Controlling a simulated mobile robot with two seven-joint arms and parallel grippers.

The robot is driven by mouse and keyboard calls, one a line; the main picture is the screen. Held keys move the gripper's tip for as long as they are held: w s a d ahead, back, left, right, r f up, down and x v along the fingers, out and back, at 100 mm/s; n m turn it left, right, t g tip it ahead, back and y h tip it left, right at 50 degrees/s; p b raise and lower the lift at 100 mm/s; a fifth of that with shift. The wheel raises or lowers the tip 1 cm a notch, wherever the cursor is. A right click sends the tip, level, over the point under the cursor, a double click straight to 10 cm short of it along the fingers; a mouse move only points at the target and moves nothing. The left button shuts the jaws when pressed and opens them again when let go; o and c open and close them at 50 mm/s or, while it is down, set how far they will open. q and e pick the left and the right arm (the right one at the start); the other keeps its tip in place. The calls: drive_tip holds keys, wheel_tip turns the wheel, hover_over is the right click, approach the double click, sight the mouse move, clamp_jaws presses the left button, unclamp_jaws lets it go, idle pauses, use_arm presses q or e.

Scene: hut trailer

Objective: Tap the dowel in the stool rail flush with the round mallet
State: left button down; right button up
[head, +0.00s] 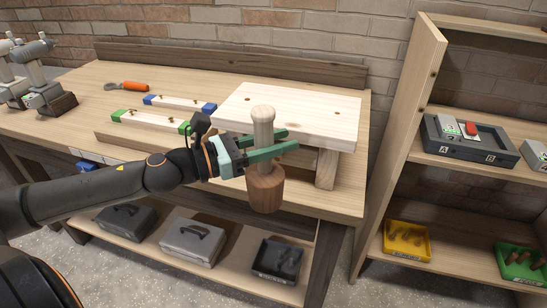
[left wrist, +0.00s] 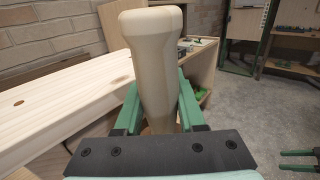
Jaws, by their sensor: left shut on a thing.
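The round mallet (head: 264,188) has a pale handle and a dark brown round head. My left gripper (head: 289,141) is shut on its handle and holds it upright, head down, in front of the bench's front edge. In the left wrist view the handle (left wrist: 152,70) stands between the green fingers and the head is hidden below. The pale stool top (head: 290,108) is behind the mallet on the bench. Two pale rails, one with blue ends (head: 180,103) and one with green ends (head: 150,121), lie left of it. I cannot make out the dowel for certain. My right gripper (left wrist: 298,160) shows open at the left wrist view's right edge.
An orange-handled tool (head: 133,86) lies at the back left of the bench (head: 72,110). Grey cases (head: 192,241) and a dark bin (head: 276,260) stand on the lower shelf. A shelf unit (head: 402,140) with trays is on the right.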

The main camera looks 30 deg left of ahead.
use_arm(q)
drive_tip(key=shift+w+a, duration=0.2)
drive_tip(key=shift+w, duration=0.3)
drive_tip(key=shift+w+a+r, duration=0.1)
drive_tip(key=shift+w+r, duration=0.1)
drive_tip(key=shift+r, duration=0.05)
drive_tip(key=shift+f, duration=0.2)
drive_tip(key=shift+s, duration=0.2)
drive_tip(key=shift+s+d, duration=0.25)
drive_tip(key=shift+s, duration=0.2)
use_arm(e)
drive_tip(key=shift+w+a+r, duration=0.25)
drive_tip(key=shift+w+r, duration=0.05)
drive_tip(key=shift+w, duration=0.2)
drive_tip(key=shift+s+d+f, duration=0.1)
drive_tip(key=shift+s+f, duration=0.1)
drive_tip(key=shift+s, duration=0.1)
